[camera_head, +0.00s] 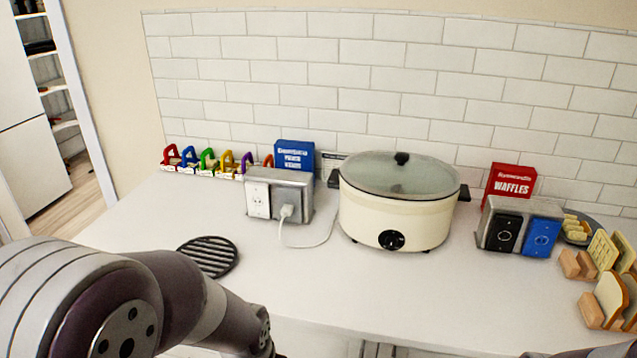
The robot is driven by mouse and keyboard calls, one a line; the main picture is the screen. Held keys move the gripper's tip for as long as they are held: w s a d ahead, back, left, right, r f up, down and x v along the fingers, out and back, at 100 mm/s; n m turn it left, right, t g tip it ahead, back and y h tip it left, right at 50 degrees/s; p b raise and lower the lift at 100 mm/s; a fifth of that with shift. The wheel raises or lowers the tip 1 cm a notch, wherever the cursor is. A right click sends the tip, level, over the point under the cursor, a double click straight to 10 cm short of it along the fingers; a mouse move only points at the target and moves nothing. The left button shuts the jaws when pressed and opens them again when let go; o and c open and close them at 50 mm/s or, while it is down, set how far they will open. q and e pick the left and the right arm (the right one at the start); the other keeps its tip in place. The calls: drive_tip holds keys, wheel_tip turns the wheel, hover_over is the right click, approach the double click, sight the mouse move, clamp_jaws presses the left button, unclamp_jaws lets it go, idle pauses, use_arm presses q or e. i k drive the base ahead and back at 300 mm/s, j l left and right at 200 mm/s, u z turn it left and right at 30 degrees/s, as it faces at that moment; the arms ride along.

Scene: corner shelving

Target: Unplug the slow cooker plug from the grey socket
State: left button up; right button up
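A cream slow cooker (392,215) with a glass lid and a black front dial stands on the white counter near the tiled wall. To its left is a metal socket box (292,183) with a white socket (258,199) on the left of its front and a grey socket (298,196) on the right. A white plug (286,211) sits in the grey socket, and its white cord (312,245) loops over the counter toward the cooker. My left arm enters at the lower left, its far end reaching the bottom edge below the box. Neither gripper's fingers show.
Colored racks (207,160) and a blue box (295,155) stand behind. The front middle counter is clear.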

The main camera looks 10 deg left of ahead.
sight(288, 210)
drive_tip(key=i+j, duration=0.6)
drive_tip(key=i, duration=0.15)
drive_tip(key=j+u, duration=0.05)
